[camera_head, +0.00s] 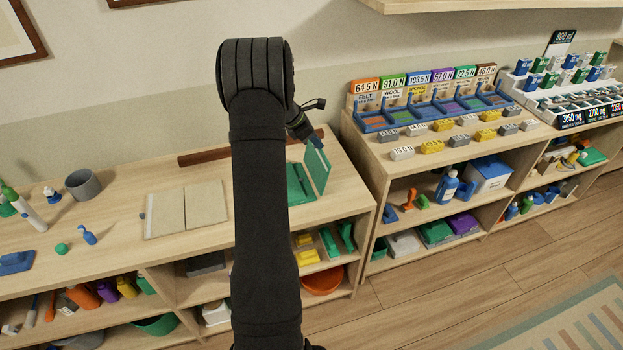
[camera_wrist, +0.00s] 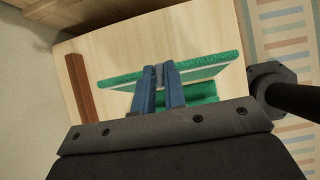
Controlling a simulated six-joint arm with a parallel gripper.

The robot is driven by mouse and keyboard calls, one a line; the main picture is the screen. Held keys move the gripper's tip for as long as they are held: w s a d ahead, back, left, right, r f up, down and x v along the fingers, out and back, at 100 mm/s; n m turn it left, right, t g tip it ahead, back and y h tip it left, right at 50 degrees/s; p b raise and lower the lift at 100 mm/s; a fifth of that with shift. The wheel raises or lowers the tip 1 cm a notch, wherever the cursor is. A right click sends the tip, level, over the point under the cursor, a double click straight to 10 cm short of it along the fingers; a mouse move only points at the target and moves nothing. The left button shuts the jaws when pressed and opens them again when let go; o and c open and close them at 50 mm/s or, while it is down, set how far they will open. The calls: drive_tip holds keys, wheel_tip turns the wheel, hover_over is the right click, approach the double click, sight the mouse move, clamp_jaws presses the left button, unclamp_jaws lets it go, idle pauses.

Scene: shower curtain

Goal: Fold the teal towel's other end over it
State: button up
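The teal towel (camera_head: 297,186) lies on the wooden counter at the right end. One panel of it, the raised end (camera_head: 317,167), stands up steeply from the flat part. In the wrist view the raised end's edge (camera_wrist: 212,64) runs across the picture, with a flat green part (camera_wrist: 200,90) below it. My gripper (camera_head: 316,140) is at the top edge of the raised end. In the wrist view its blue fingers (camera_wrist: 159,76) close around a small grey tab at that edge. My fingers partly hide the towel.
A beige folded cloth or board (camera_head: 187,209) lies left on the counter, with a grey cup (camera_head: 83,185) further left. A dark red-brown bar (camera_head: 205,157) lies along the back. The counter's right edge is close to the towel.

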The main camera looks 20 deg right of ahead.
drive_tip(key=shift+a+r, duration=0.2)
drive_tip(key=shift+a, duration=1.85)
drive_tip(key=a, duration=0.4)
drive_tip(key=shift+f, duration=0.3)
